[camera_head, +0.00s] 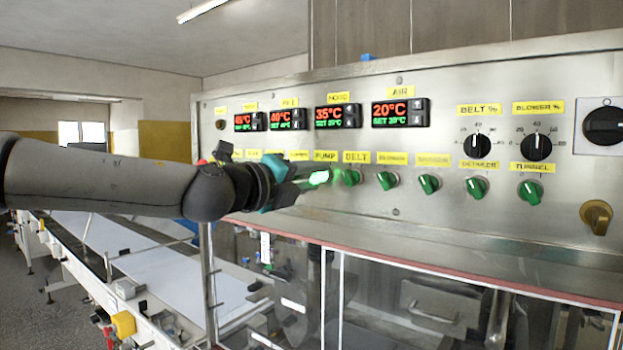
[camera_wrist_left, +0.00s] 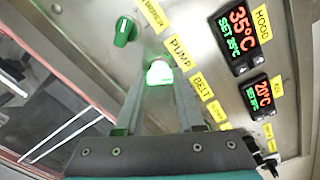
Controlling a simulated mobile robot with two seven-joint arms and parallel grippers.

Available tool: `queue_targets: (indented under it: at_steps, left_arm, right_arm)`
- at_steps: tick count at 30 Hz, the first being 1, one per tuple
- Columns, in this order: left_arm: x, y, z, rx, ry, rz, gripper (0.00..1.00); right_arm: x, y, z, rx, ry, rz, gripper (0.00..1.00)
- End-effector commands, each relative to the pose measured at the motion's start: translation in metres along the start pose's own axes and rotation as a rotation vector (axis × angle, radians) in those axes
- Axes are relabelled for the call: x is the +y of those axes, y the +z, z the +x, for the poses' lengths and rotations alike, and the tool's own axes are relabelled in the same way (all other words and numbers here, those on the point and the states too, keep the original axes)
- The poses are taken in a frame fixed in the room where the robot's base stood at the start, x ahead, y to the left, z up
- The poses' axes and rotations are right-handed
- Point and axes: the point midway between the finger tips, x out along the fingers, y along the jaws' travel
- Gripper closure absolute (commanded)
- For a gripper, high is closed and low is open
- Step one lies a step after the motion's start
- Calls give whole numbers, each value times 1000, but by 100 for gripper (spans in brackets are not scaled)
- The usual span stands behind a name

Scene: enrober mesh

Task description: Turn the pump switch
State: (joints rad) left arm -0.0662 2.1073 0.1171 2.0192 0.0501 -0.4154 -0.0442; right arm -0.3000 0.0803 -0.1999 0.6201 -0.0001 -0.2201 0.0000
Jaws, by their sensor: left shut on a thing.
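The pump switch (camera_head: 319,177) is a knob glowing bright green-white under the yellow PUMP label (camera_head: 325,156) on the steel control panel. It also shows lit in the left wrist view (camera_wrist_left: 159,72), between the fingertips. My left gripper (camera_head: 311,178) reaches in from the left and is shut on this knob. In the left wrist view both fingers (camera_wrist_left: 160,84) lie along either side of it. The gripper hides the switches to the left of the pump switch in the head view. My right gripper is in neither view.
Green switches continue rightward, starting with the belt switch (camera_head: 351,177). Above are red-digit temperature displays (camera_head: 400,113) and black dials (camera_head: 477,146). A yellowish-brown knob (camera_head: 596,217) sits at the right. Below the panel are a red-edged ledge (camera_head: 450,266) and clear enclosure. A white conveyor (camera_head: 150,262) extends left.

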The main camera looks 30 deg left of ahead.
Motion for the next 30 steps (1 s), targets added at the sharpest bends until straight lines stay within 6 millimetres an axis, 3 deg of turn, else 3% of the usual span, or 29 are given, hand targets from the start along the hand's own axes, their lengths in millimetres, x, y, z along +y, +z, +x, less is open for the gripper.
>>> queue_targets:
  at_steps: [10,11,18,30]
  left_arm:
    - [0,0,0,0,0,8,100]
    - [0,0,0,1,0,8,62]
    - [0,0,0,0,0,6,34]
    - [0,0,-3,0,-1,5,32]
  right_arm:
    - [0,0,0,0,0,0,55]
    - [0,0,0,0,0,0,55]
    - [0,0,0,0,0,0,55]
    - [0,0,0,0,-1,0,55]
